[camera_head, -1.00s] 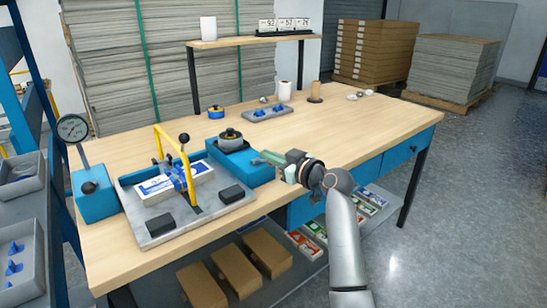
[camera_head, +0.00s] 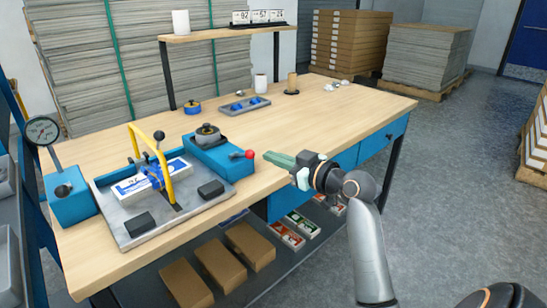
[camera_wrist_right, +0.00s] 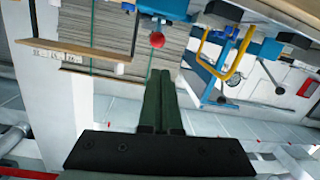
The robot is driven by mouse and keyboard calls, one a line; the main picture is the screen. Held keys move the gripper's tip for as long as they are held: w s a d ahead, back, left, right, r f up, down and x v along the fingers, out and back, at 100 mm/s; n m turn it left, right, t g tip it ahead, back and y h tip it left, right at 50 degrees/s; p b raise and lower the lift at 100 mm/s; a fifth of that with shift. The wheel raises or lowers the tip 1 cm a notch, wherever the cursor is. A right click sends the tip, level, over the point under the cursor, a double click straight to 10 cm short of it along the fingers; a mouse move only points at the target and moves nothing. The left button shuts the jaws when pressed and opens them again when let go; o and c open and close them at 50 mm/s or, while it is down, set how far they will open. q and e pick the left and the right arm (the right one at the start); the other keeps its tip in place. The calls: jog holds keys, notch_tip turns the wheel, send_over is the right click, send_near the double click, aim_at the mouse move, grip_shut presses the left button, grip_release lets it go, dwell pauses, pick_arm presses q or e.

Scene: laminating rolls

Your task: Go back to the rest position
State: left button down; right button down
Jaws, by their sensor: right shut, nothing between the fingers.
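My right gripper (camera_head: 272,158) is in the head view, just off the front edge of the wooden workbench (camera_head: 330,125). Its green fingers point left and are shut with nothing between them. In the right wrist view the two green fingers (camera_wrist_right: 160,85) lie side by side. A red ball knob (camera_head: 249,154) on the blue device (camera_head: 222,160) is just left of the fingertips, apart from them. The knob also shows in the wrist view (camera_wrist_right: 157,40). My left gripper is in neither view.
A grey plate (camera_head: 150,230) with a yellow handle (camera_head: 165,160) and a white box stands on the left of the bench. A dial gauge (camera_head: 42,131) is beside it. A grey tray (camera_head: 245,107) with blue parts lies farther back. Open floor (camera_head: 445,160) is at the right.

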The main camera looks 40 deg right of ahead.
dwell(0.5)
